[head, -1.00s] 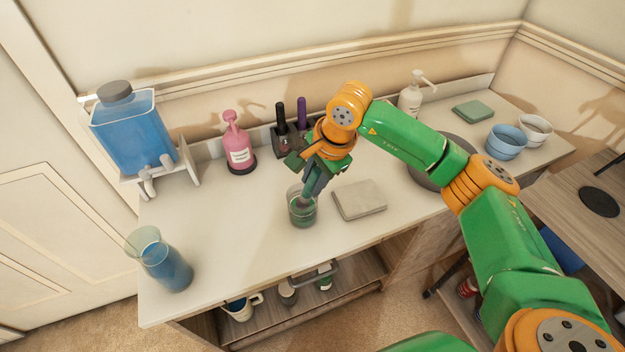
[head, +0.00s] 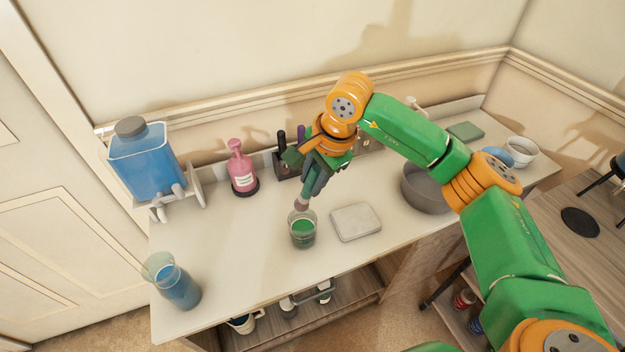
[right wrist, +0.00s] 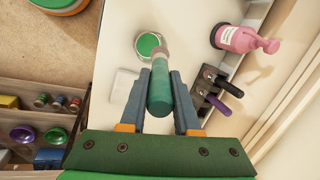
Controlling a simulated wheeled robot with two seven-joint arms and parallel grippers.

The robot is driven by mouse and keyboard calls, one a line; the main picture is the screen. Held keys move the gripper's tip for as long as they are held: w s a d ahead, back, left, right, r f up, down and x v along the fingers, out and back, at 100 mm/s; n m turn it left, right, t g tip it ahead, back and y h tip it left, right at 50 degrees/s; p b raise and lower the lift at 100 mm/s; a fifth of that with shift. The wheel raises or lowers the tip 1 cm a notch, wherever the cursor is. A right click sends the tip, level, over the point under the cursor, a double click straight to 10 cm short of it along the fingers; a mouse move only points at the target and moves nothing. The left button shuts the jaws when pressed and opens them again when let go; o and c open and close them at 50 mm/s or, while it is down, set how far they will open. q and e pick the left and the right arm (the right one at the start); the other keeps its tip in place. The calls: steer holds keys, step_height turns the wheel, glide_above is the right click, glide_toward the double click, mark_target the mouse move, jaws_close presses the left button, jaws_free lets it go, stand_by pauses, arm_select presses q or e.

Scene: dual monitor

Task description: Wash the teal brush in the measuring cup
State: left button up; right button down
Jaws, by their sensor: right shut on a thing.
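My right gripper (head: 314,180) is shut on the teal brush and points down toward the measuring cup. In the right wrist view the gripper (right wrist: 161,78) has the brush's thick teal handle (right wrist: 159,96) between its fingers. The brush's pinkish-grey head (head: 301,204) is at the cup's far rim, seemingly just above it; whether it touches cannot be told. The clear measuring cup (head: 302,238) stands upright on the counter with green liquid in it. It also shows in the right wrist view (right wrist: 146,45). My left gripper is not in view.
A grey pad (head: 356,222) lies right of the cup, and a grey bowl (head: 428,192) farther right. A dark holder (head: 285,165) and a pink pump bottle (head: 242,170) stand behind. A blue-filled carafe (head: 178,287) and blue dispenser (head: 147,165) are left. Counter between carafe and cup is clear.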

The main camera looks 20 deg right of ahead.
mark_target(314, 165)
stand_by(0.5)
step_height(314, 165, up, 3)
steer(key=shift+r+p, duration=0.1)
steer(key=shift+p, duration=1.1)
steer(key=shift+f, duration=0.2)
